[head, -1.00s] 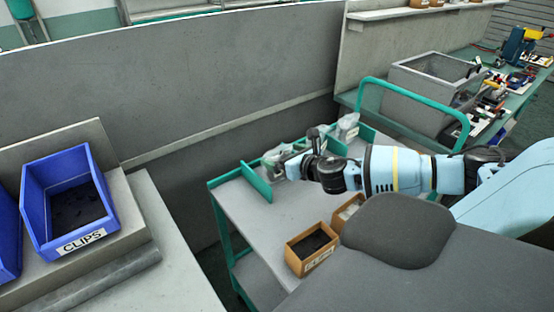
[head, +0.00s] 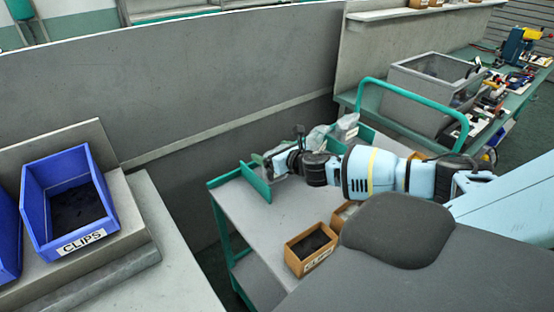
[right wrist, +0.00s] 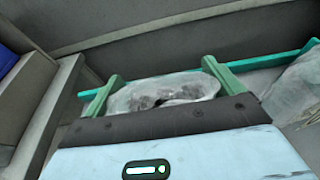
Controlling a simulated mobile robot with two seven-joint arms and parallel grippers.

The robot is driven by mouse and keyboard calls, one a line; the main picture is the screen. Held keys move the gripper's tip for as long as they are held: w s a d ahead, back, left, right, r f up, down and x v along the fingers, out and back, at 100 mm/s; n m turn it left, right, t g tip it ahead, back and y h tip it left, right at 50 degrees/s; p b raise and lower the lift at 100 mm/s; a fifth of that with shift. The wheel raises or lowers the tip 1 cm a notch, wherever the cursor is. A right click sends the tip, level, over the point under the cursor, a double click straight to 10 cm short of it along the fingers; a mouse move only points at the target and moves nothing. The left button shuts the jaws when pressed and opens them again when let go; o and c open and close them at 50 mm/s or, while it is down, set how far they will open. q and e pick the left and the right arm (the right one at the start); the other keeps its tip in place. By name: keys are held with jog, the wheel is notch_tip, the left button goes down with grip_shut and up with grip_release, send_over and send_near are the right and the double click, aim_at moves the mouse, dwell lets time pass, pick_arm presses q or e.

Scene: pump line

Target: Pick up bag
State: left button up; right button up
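A clear plastic bag (right wrist: 145,93) with dark contents lies between the two green fingers of my right gripper (right wrist: 163,84) in the right wrist view. The fingers are wide apart, one on each side of the bag; I cannot tell whether they touch it. In the head view my right gripper (head: 281,161) is low over the far left part of the cart, beside a green divider, and mostly hides this bag. A second clear bag (head: 316,138) lies behind my right wrist and shows at the right edge of the wrist view (right wrist: 296,86). My left gripper is not in view.
The grey cart top (head: 262,215) has green dividers (head: 255,182) and a green handle (head: 418,100). Orange bins (head: 311,250) stand at its near side. A grey wall (head: 170,85) rises behind. A blue clips bin (head: 68,200) stands at left.

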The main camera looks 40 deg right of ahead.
jog(key=shift+c, duration=1.3)
jog(key=shift+r, duration=0.15)
notch_tip(320, 180, up, 9)
jog(key=shift+p, duration=0.95)
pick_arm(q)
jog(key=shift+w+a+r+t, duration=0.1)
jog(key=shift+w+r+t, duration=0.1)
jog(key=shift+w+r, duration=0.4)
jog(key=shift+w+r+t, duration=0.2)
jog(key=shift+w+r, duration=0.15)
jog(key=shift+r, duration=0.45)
pick_arm(e)
jog(key=shift+r, duration=0.45)
